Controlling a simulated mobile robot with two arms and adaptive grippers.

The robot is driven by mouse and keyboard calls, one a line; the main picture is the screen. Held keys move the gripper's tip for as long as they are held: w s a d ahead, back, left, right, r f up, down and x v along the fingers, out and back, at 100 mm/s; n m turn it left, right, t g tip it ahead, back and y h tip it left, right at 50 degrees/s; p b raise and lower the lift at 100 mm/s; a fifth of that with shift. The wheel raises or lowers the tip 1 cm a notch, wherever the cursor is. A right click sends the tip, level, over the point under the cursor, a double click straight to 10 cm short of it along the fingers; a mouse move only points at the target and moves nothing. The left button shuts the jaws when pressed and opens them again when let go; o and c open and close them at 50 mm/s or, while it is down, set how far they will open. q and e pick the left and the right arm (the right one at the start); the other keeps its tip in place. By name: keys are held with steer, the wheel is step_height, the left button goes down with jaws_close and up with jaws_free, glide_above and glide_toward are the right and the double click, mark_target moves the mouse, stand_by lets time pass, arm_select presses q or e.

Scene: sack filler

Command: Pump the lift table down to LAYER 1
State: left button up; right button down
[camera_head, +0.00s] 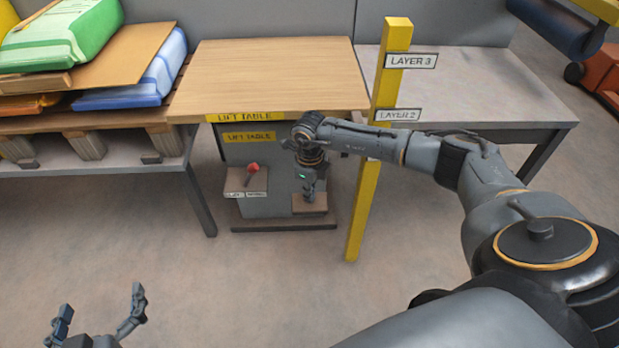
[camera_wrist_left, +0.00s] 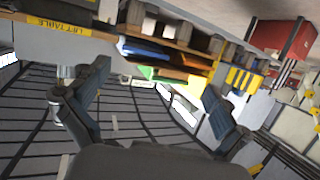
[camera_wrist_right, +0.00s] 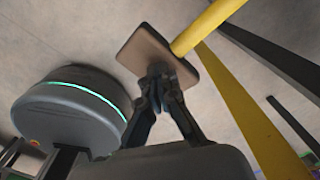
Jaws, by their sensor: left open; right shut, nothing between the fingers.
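The lift table (camera_head: 265,75) has a wooden top with a yellow LIFT TABLE label on its front edge. That edge shows about level with the LAYER 2 plate (camera_head: 397,115) on the yellow post (camera_head: 359,200); the LAYER 3 plate (camera_head: 411,61) is higher. My right arm covers the post below LAYER 2. My right gripper (camera_head: 309,193) is shut and empty, pointing down at the brown pedal (camera_head: 312,208) at the table's base. The pedal (camera_wrist_right: 143,50) lies at the fingertips in the right wrist view; contact is unclear. My left gripper (camera_head: 98,312) is open and empty, low on the left.
A small box with a red-knobbed lever (camera_head: 253,168) stands left of the pedal. A pallet (camera_head: 85,125) with green, blue and orange sacks is at the left. A grey side table (camera_head: 480,90) stands behind the post. The front floor is clear.

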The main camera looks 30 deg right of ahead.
step_height(320, 180, up, 3)
steer(key=shift+f+p, duration=0.1)
steer(key=shift+p, duration=1)
step_height(320, 180, up, 4)
steer(key=p, duration=0.2)
steer(key=shift+f+p, duration=0.25)
steer(key=shift+p, duration=0.1)
arm_select(q)
steer(key=s+a+f+g+y, duration=0.1)
steer(key=s+a+f+g, duration=0.1)
steer(key=s+f+g, duration=0.3)
steer(key=s+a+f+g+y, duration=0.1)
steer(key=s+a+f+g, duration=0.2)
steer(key=s, duration=0.7)
steer(key=f+g, duration=0.1)
steer(key=g, duration=0.1)
steer(key=shift+s+a+f+n+g+y, duration=0.2)
steer(key=shift+a+f+n+g+y, duration=0.1)
steer(key=shift+f+g+y, duration=0.1)
steer(key=shift+w, duration=0.1)
arm_select(e)
steer(key=shift+f, duration=0.15)
